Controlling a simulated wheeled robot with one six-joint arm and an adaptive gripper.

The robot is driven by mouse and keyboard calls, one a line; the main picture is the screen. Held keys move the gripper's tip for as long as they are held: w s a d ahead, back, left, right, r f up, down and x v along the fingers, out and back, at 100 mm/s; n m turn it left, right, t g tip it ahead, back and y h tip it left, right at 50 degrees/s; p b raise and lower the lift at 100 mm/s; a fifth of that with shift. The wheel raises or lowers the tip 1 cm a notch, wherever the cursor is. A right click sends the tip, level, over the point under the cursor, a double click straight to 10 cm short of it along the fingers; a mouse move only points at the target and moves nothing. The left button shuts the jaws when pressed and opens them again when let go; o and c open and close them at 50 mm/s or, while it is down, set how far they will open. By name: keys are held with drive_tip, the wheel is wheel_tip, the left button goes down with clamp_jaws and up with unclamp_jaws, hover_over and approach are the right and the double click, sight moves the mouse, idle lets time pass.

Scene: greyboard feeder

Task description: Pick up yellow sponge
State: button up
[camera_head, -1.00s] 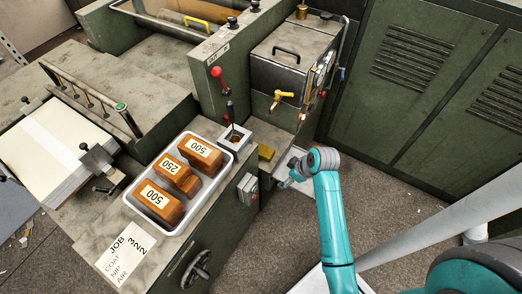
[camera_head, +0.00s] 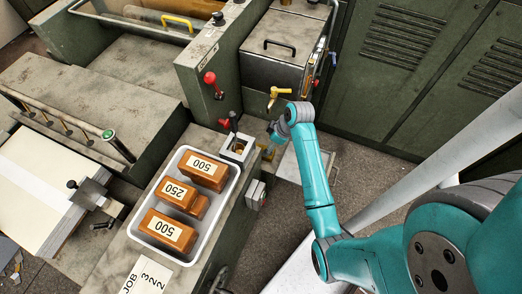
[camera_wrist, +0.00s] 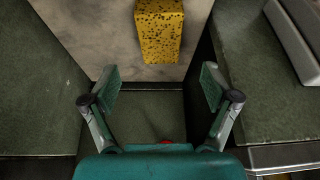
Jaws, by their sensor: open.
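The yellow sponge (camera_wrist: 160,30) is a speckled block lying on a pale worn surface at the top centre of the wrist view. In the head view the sponge (camera_head: 268,154) is a small yellow patch just below my gripper, partly hidden by it. My gripper (camera_wrist: 158,82) is open, with its two green-padded fingers spread wide and nothing between them. The sponge is ahead of the fingertips, roughly centred between them and apart from them.
A white tray (camera_head: 146,232) with orange-brown blocks labelled 500 and 250 stands left of my gripper. A small open box (camera_head: 237,148) with a dark lever is close by. The feeder's boxy housing with a yellow tap (camera_head: 279,94) rises behind.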

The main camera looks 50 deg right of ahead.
drive_tip(key=shift+x, duration=3.75)
drive_tip(key=shift+s, duration=0.2)
drive_tip(key=shift+f, duration=0.3)
drive_tip(key=c, duration=0.9)
